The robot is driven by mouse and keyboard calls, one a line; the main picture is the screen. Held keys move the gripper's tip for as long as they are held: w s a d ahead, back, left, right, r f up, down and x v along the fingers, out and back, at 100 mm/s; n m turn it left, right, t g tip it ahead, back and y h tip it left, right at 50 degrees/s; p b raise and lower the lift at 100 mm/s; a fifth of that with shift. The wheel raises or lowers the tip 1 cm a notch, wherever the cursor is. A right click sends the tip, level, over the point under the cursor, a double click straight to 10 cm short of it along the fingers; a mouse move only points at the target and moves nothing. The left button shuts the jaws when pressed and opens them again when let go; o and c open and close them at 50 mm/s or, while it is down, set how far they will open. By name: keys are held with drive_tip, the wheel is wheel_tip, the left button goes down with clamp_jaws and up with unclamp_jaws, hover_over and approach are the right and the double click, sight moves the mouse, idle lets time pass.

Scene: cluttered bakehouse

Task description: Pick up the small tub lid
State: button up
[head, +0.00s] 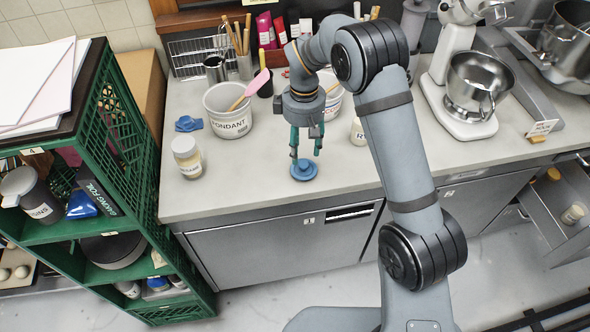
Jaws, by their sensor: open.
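A round blue lid with a raised middle (304,171) lies on the grey worktop near its front edge; it looks like the small tub lid. My gripper (305,154) points down just above the lid, with its two green fingers apart, one to each side of the raised middle. I cannot tell whether the fingertips touch the lid. A white tub marked FONDANT (230,112) stands open behind and to the left, with a pink spatula (249,89) in it. Another white tub (333,103) is partly hidden behind my gripper.
A jar (186,157) and a crumpled blue item (188,124) are on the worktop at left. A small jar (358,132) stands right of my gripper, partly behind my arm. A stand mixer (466,110) is at right. A green crate shelf (128,140) borders the worktop's left end.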

sight(304, 164)
drive_tip(key=shift+d+f, duration=0.2)
drive_tip(key=shift+f, duration=0.45)
wheel_tip(304, 164, down, 5)
drive_tip(key=shift+w+r+p, duration=0.1)
drive_tip(key=shift+w+p, duration=0.05)
drive_tip(key=shift+p, duration=1)
drive_tip(key=shift+c, duration=1)
drive_tip(key=c, duration=0.6)
